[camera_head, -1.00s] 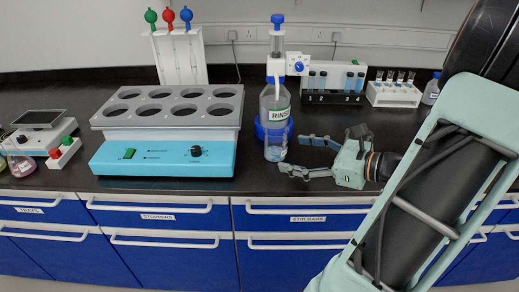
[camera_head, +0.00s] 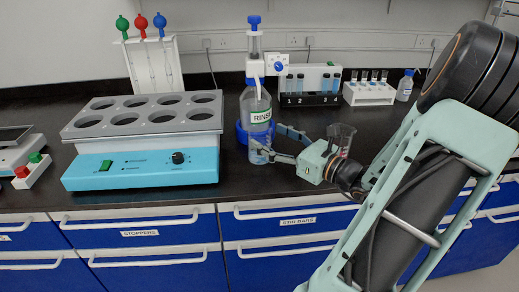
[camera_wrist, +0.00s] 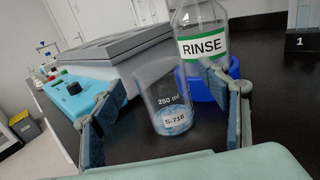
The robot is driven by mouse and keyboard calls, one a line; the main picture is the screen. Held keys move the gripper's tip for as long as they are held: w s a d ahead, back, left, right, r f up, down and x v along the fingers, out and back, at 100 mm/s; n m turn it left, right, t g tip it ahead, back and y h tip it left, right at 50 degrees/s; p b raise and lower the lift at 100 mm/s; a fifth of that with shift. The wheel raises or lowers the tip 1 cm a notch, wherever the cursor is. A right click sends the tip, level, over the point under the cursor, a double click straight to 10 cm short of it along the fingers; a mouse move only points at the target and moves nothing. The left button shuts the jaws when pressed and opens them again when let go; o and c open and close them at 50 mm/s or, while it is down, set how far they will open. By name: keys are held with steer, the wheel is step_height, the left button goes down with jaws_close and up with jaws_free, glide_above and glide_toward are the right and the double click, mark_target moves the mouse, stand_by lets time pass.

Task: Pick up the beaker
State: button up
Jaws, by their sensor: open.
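A clear glass beaker (camera_wrist: 165,100) marked 250 ml and S-718 stands upright in the wrist view, with blue pieces at its bottom. In the head view the beaker (camera_head: 259,154) stands in front of the rinse bottle and is hard to make out against it. My gripper (camera_head: 272,141) is open and empty, reaching in low from the right. In the wrist view its blue-padded fingers lie to the left and right of the beaker. I cannot tell how far the beaker is between the pads.
The rinse bottle (camera_wrist: 203,45) in a blue ring stands close behind the beaker. A grey-and-blue block with round wells (camera_head: 145,160) is to the left. Another glass beaker (camera_head: 341,137) stands just behind my gripper. Tube racks (camera_head: 369,93) stand at the back right.

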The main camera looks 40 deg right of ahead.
mark_target(251, 127)
steer(key=w, duration=0.2)
steer(key=w+a, duration=0.1)
steer(key=w, duration=0.1)
steer(key=shift+r+b, duration=0.1)
steer(key=shift+b, duration=0.3)
steer(key=shift+c, duration=0.7)
steer(key=c, duration=1.7)
steer(key=shift+c, duration=0.2)
steer(key=shift+r, duration=0.15)
steer(key=s+a+r+p, duration=0.6)
steer(key=s+a+r, duration=0.1)
steer(key=s+r, duration=0.5)
steer(key=shift+r+p, duration=0.3)
steer(key=shift+r, duration=0.1)
